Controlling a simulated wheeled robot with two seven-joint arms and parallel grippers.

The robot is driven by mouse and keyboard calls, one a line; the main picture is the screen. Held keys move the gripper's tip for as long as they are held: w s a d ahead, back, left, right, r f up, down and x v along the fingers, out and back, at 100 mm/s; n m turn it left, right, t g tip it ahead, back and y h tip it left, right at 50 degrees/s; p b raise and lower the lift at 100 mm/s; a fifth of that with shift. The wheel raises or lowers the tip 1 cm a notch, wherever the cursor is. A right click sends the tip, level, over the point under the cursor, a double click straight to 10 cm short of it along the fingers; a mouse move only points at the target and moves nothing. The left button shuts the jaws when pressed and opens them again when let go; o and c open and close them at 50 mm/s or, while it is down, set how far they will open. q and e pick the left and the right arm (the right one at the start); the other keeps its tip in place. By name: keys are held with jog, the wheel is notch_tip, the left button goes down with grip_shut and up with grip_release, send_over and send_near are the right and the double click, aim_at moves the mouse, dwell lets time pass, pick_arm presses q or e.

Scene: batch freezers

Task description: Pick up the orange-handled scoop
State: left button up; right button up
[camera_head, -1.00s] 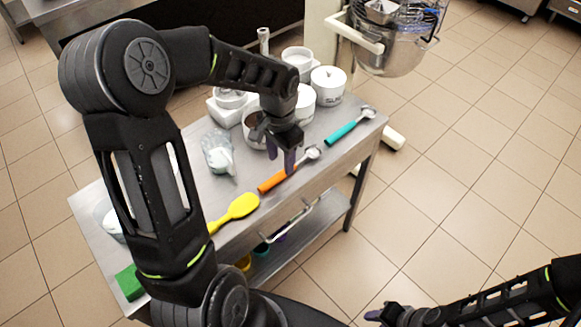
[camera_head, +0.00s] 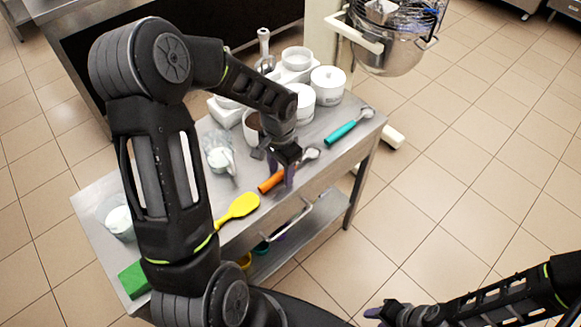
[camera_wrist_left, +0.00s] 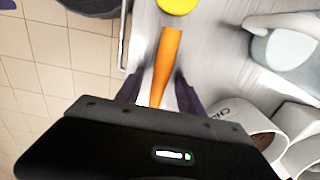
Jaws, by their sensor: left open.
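The orange-handled scoop (camera_head: 270,183) lies on the steel table, its metal bowl end (camera_head: 311,154) toward the back right. My left gripper (camera_head: 281,180) is over the scoop, pointing down, with its fingers apart. In the left wrist view the orange handle (camera_wrist_left: 167,62) runs between the two open fingers (camera_wrist_left: 159,92). Whether the fingers touch the handle cannot be told. The gripper hides the middle of the scoop in the head view. My right gripper (camera_head: 384,312) is low at the bottom right, off the table; its jaw state is unclear.
A yellow spatula (camera_head: 238,207) lies left of the scoop and a teal-handled scoop (camera_head: 342,132) right of it. White tubs (camera_head: 327,84), a clear pitcher (camera_head: 219,155) and a green block (camera_head: 133,278) are on the steel table (camera_head: 190,196). A mixer bowl (camera_head: 385,52) stands behind.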

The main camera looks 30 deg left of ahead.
pick_arm(q)
jog(key=shift+c, duration=0.4)
grip_shut()
